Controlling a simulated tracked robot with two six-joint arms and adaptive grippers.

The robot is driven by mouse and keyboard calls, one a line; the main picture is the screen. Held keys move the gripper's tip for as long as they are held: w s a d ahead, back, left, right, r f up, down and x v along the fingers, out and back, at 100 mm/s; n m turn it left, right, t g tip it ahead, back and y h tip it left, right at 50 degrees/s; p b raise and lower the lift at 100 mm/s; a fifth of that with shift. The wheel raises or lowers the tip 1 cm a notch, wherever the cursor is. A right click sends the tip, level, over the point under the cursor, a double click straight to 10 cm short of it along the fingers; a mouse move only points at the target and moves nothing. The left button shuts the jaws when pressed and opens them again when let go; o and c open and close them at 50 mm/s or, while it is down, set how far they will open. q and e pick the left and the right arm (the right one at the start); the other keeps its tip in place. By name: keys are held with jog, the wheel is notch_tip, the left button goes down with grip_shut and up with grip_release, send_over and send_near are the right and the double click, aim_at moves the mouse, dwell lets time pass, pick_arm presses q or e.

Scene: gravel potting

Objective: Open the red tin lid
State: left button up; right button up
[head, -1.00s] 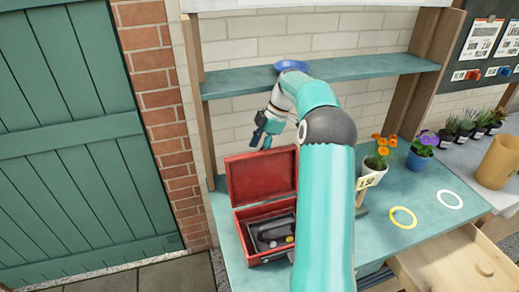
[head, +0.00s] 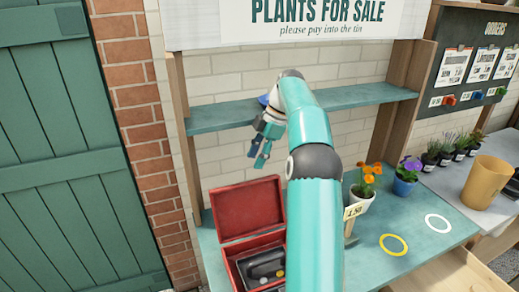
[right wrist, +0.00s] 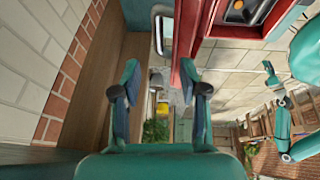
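The red tin (head: 228,250) stands on the teal bench with its lid (head: 247,209) swung up and standing open behind it. Dark items lie inside the tin. My right gripper (head: 259,153) is above and behind the lid, below the shelf, and touches nothing that I can see. In the right wrist view my right gripper (right wrist: 163,92) has its two fingers well apart with nothing between them. The red lid (right wrist: 190,50) shows there beside the right-hand finger. My right arm hides the right side of the tin.
A teal shelf (head: 350,98) runs above the bench, with a blue dish (head: 263,100) partly behind my arm. A pot of orange flowers (head: 361,196) with a price tag stands right of my arm. Yellow (head: 394,245) and white rings (head: 438,223) mark clear bench.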

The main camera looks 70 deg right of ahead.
jog(key=v, duration=0.2)
jog(key=shift+s+r, duration=0.1)
jog(key=shift+r, duration=0.2)
dwell(0.5)
